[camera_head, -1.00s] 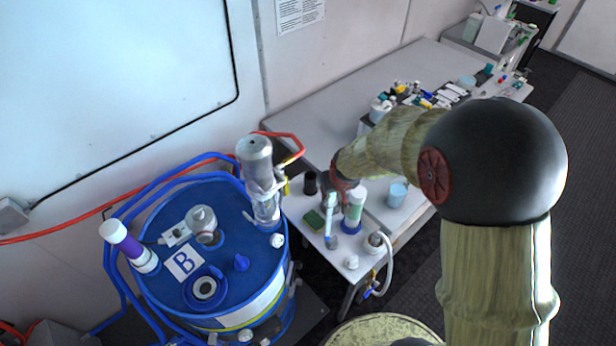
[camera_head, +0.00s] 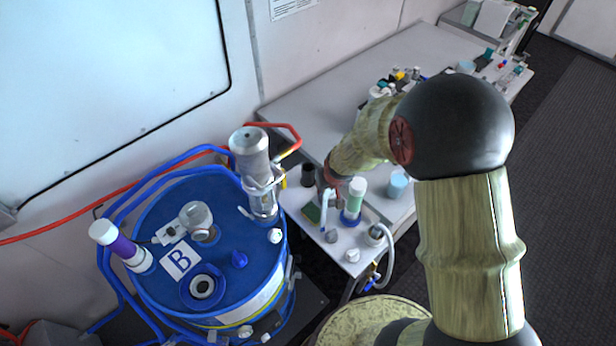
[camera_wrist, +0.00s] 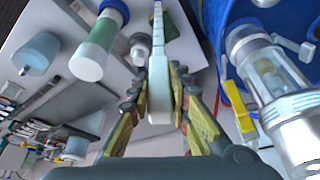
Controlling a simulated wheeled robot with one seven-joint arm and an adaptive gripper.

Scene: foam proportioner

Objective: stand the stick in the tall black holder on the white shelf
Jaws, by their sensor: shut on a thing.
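A slim white stick (camera_wrist: 159,60) is held between the fingers of my gripper (camera_wrist: 160,88) in the wrist view. In the head view my gripper (camera_head: 328,190) is above the small white shelf (camera_head: 350,262), with the pale stick (camera_head: 324,212) hanging about upright below it. The tall black holder (camera_head: 308,174) stands at the shelf's back left, left of and behind my gripper, apart from the stick. Its opening is too small to make out. I cannot pick it out in the wrist view.
A green-and-white bottle (camera_head: 354,198) stands close right of the stick. A grey piece (camera_head: 331,236) and a green sponge (camera_head: 311,213) are near it. A pale blue cup (camera_head: 398,184) is further right. The blue drum (camera_head: 165,205) with a clear cylinder (camera_head: 252,160) borders the shelf's left.

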